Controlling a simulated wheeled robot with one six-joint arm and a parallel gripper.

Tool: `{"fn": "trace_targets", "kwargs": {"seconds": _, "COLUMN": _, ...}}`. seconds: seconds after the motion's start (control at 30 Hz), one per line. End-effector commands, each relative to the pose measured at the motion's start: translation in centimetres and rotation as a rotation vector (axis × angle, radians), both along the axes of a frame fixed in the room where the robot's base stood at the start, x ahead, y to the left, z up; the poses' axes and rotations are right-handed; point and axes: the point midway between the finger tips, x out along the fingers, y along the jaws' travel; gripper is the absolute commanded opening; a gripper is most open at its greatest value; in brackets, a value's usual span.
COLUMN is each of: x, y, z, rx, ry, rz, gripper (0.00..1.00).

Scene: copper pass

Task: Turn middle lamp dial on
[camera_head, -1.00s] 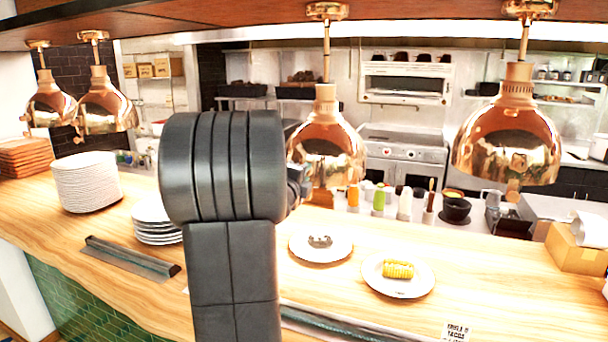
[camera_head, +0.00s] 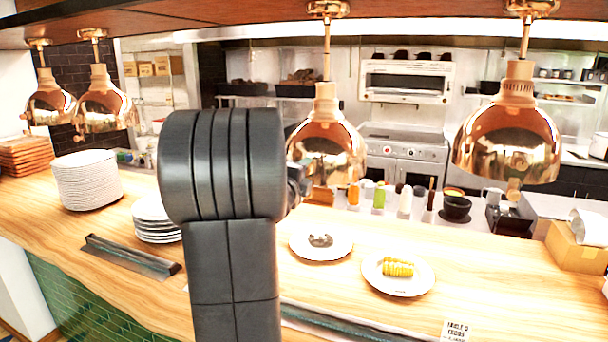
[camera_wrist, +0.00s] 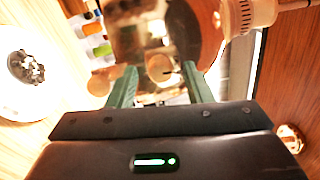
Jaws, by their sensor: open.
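The middle copper heat lamp (camera_head: 326,145) hangs over the counter, just right of my arm in the head view. My arm hides its left edge. In the wrist view its shiny copper shade (camera_wrist: 150,35) fills the top middle. A round, light copper-coloured knob (camera_wrist: 158,68), which looks like the dial, sits between my fingertips. My gripper (camera_wrist: 159,66) is open, with one green finger on each side of the knob. I cannot tell whether the fingers touch it. In the head view my gripper is mostly hidden behind my arm.
Another copper lamp (camera_head: 508,140) hangs at right, and two more (camera_head: 104,105) at left. Below on the counter (camera_head: 480,270) are a plate with corn (camera_head: 398,288), another plate (camera_head: 320,254) and plate stacks (camera_head: 87,180). A wooden shelf (camera_wrist: 290,70) lies close at the wrist view's right.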

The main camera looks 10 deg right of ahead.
Motion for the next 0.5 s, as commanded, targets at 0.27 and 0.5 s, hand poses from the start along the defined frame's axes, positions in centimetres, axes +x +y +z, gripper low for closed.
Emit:
{"fn": "trace_targets", "kwargs": {"seconds": 0.27, "x": -3.3, "y": 2.3, "z": -0.3, "rx": 0.0, "ry": -0.003, "rz": 0.003, "gripper": 0.46}}
{"fn": "trace_targets", "kwargs": {"seconds": 0.5, "x": -7.4, "y": 5.1, "z": -0.4, "rx": 0.002, "ry": -0.003, "rz": 0.004, "gripper": 0.46}}
